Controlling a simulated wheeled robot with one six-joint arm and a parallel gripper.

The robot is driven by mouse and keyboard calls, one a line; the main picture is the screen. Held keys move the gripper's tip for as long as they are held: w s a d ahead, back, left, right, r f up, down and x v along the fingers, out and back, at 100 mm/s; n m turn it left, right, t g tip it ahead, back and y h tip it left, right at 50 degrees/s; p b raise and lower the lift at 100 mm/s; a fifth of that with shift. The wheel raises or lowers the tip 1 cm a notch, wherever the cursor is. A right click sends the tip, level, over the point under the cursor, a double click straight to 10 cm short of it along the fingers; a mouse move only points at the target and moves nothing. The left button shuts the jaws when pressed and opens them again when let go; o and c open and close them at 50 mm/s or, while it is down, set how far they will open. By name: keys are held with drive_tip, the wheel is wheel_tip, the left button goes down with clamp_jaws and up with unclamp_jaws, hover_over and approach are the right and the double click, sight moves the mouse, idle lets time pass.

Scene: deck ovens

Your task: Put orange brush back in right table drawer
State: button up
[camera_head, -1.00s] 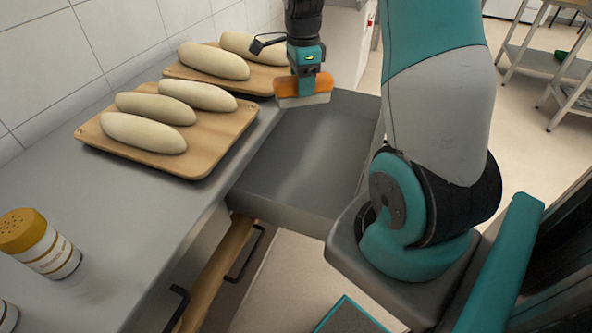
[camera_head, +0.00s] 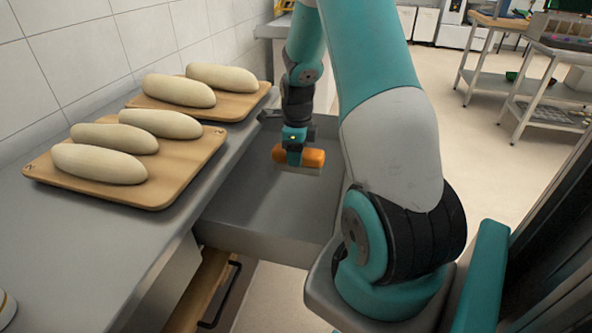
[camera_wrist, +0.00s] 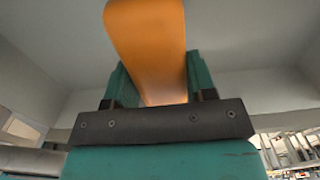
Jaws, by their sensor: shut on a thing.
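The orange brush (camera_head: 313,158) has an orange handle and pale bristles below. My gripper (camera_head: 294,157) is shut on its handle and holds it within the outline of the open drawer (camera_head: 262,240). The drawer is grey, empty apart from this, and pulled out from the table. I cannot tell whether the bristles touch the drawer's floor. In the wrist view the orange handle (camera_wrist: 146,40) sticks out between the two teal fingers, with grey drawer surfaces behind it.
The steel table (camera_head: 90,225) runs along the left wall. Wooden boards (camera_head: 165,195) with several pale dough loaves (camera_head: 100,164) lie on it beside the drawer. A wooden-fronted drawer with a dark handle (camera_head: 220,295) is below. Wheeled racks (camera_head: 530,95) stand at the far right.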

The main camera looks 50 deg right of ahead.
drive_tip(key=shift+f, duration=2.5)
drive_tip(key=shift+f+b, duration=0.1)
drive_tip(key=shift+b, duration=0.2)
drive_tip(key=o, duration=1.1)
